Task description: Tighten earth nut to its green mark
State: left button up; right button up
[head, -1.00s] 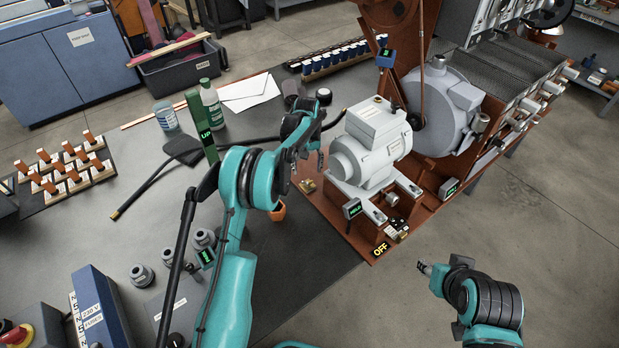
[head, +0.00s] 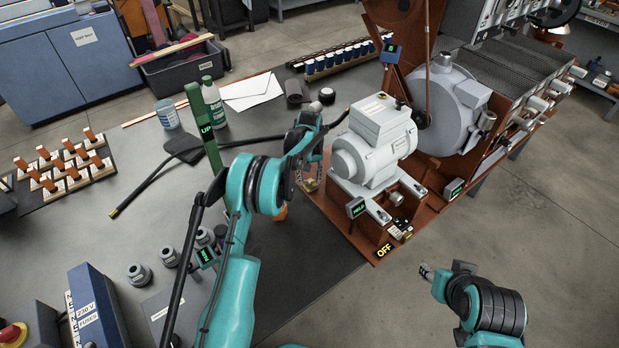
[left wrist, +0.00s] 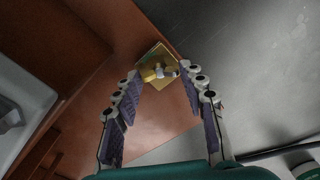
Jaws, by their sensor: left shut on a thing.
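The earth nut (left wrist: 158,71) is a small brass piece on a square brass plate (left wrist: 150,52) at the corner of the red-brown base. In the head view the brass fitting (head: 309,186) shows beside the grey motor, partly covered by my left gripper (head: 311,178). That gripper reaches down over it. In the left wrist view the fingertips (left wrist: 160,80) stand on either side of the nut and are shut on it. My right gripper (head: 425,271) hangs over the floor, away from the nut, too small to read.
The grey motor (head: 375,150) stands close right of my left gripper on the red-brown base (head: 345,232). An OFF sign (head: 384,251) is at the base's front corner. A black cable (head: 150,187) and a green UP post (head: 205,130) are on the table.

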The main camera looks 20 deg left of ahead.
aim_at(309, 180)
pick_arm(q)
jog(key=shift+m, duration=0.3)
jog(key=m+p, duration=0.1)
jog(key=m, duration=0.4)
jog(key=m+p, duration=0.1)
jog(key=m, duration=0.5)
dwell(0.5)
jog(key=o, duration=1.2)
jog(key=shift+c, duration=0.2)
notch_tip(309, 180, up, 12)
